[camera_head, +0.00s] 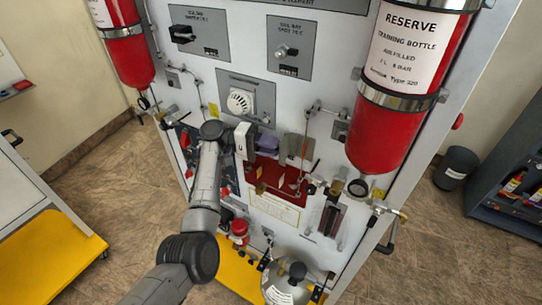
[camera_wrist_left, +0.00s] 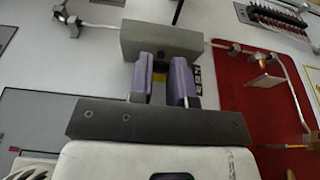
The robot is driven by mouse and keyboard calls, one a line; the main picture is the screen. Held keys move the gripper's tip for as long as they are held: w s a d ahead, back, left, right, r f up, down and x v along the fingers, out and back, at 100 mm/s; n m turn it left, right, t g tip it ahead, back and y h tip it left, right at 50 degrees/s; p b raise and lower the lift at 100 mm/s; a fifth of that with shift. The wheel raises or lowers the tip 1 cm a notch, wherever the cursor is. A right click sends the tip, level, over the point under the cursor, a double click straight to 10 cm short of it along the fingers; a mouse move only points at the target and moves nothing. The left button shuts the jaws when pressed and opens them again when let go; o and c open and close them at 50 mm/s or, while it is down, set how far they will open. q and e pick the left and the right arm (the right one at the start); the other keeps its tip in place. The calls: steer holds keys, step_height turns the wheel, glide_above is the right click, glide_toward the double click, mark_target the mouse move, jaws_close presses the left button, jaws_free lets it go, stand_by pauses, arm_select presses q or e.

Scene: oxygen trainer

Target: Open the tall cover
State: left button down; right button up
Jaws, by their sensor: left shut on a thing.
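A grey box-shaped cover (camera_head: 299,147) stands out from the white panel, just right of my left gripper (camera_head: 271,145) in the head view. I take it to be the tall cover. In the left wrist view the grey cover (camera_wrist_left: 160,40) lies straight ahead of the fingers. My left gripper (camera_wrist_left: 163,75) has its two purple fingers close around a small dark part with a yellow patch, at the near face of the cover. The fingers hide most of that part. Whether the cover stands open or closed cannot be told. My right gripper does not show.
A red plate (camera_head: 283,181) with small fittings lies just below the cover. A thin pipe (camera_head: 312,125) runs beside it. Red bottles flank the panel, including the reserve bottle (camera_head: 378,138) at right.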

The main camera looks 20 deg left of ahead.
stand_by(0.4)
arm_select(q)
steer(key=c, duration=1.1)
jaws_free()
steer(key=shift+o, duration=0.2)
